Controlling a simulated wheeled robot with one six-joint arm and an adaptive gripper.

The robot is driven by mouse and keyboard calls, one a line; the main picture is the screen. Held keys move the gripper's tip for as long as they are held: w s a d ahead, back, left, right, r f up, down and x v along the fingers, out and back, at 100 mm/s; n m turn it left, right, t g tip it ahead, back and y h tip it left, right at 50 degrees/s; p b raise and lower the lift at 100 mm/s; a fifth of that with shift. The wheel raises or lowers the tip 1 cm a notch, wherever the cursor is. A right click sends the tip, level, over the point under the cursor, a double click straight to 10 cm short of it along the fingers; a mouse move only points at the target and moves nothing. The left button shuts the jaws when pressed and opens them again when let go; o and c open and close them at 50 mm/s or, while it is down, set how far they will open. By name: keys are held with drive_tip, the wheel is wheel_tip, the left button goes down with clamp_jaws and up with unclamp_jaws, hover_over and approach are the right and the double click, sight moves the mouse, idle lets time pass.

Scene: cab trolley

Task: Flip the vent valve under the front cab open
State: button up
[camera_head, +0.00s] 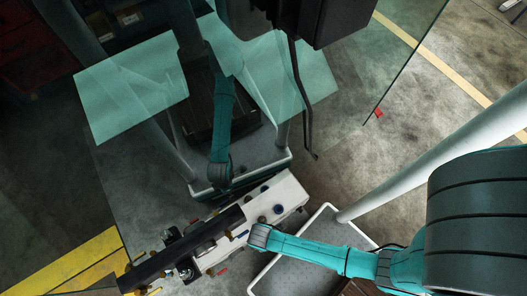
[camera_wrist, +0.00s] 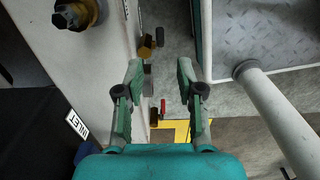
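My gripper (camera_wrist: 160,72) is open and empty in the wrist view, its two green fingers well apart. A brass fitting with a dark handle (camera_wrist: 160,37) sticks out from the white unit's side, beyond the fingertips. A small red handle (camera_wrist: 163,105) and a brass-coloured part (camera_wrist: 154,117) show farther down, between the fingers in the picture. I cannot tell which of these is the vent valve, or its position. In the head view my wrist (camera_head: 260,237) is beside the white unit (camera_head: 285,198); the fingers are not clear there.
A grey pole (camera_wrist: 275,110) and a white-edged platform (camera_wrist: 270,45) stand at the right. Yellow floor marking (camera_head: 85,262) lies at lower left. Glass panels (camera_head: 130,95) hang above.

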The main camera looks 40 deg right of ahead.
wheel_tip(320, 180, down, 10)
drive_tip(key=shift+r, duration=0.15)
idle(0.3)
clamp_jaws()
